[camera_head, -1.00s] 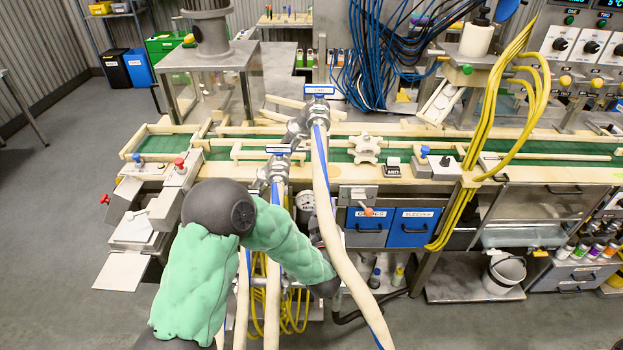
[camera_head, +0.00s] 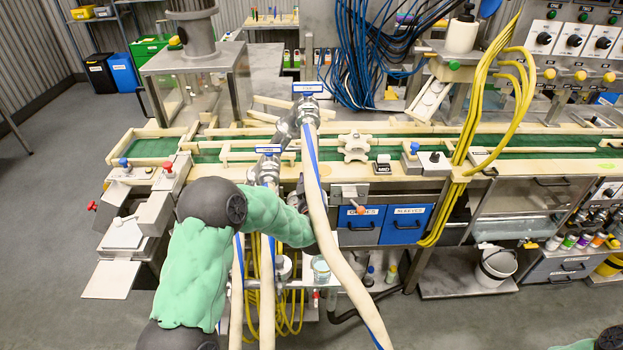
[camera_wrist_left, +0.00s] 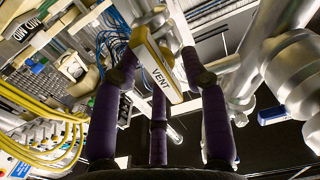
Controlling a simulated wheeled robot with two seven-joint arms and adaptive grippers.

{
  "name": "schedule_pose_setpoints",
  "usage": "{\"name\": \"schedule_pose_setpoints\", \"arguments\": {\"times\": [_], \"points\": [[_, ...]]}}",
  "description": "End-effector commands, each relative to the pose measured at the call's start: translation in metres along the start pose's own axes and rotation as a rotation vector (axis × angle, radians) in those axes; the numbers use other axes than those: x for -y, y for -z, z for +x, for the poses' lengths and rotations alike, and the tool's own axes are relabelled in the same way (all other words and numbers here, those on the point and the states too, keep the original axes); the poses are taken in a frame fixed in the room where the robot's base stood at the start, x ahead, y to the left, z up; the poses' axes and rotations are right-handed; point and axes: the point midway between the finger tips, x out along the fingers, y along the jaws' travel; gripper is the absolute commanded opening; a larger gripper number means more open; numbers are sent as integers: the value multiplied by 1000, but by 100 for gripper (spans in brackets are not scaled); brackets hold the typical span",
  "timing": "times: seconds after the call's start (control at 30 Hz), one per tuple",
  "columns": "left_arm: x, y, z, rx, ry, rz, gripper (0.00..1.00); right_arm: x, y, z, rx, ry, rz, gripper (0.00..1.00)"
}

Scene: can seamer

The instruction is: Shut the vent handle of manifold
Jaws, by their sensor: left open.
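The vent handle (camera_wrist_left: 161,72) shows in the left wrist view as a pale bar with a white VENT label. It lies between the fingertips of my left gripper (camera_wrist_left: 158,62). The purple fingers are open, with one on each side of the handle and another below it; I cannot tell if any touches it. In the head view the manifold (camera_head: 284,132) has metal pipes, pale hoses and two blue-and-white labelled handles. My right gripper is out of view.
A thick pale hose (camera_head: 325,215) hangs in front of my left forearm. Metal pipes (camera_wrist_left: 285,65) stand close to the right of the fingers in the wrist view. Yellow cables (camera_head: 497,100) and blue drawers (camera_head: 404,224) are to the right. The floor at left is clear.

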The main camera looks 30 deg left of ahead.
Motion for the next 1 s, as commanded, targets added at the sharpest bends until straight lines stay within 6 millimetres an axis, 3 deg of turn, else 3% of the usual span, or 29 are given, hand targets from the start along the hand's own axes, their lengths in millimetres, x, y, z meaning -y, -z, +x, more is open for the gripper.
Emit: {"name": "schedule_pose_setpoints", "arguments": {"times": [0.37, 0.5, 0.53, 1.0], "points": [[0, 1, 6, -1, 0, -1, 45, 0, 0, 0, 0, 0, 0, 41], [0, 1, 5, -1, 0, -1, 5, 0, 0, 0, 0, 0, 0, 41], [0, 1, 5, -1, 0, -1, 0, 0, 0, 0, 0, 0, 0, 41], [-1, 0, 5, 0, -1, 67, 0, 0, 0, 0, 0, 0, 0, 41]]}}
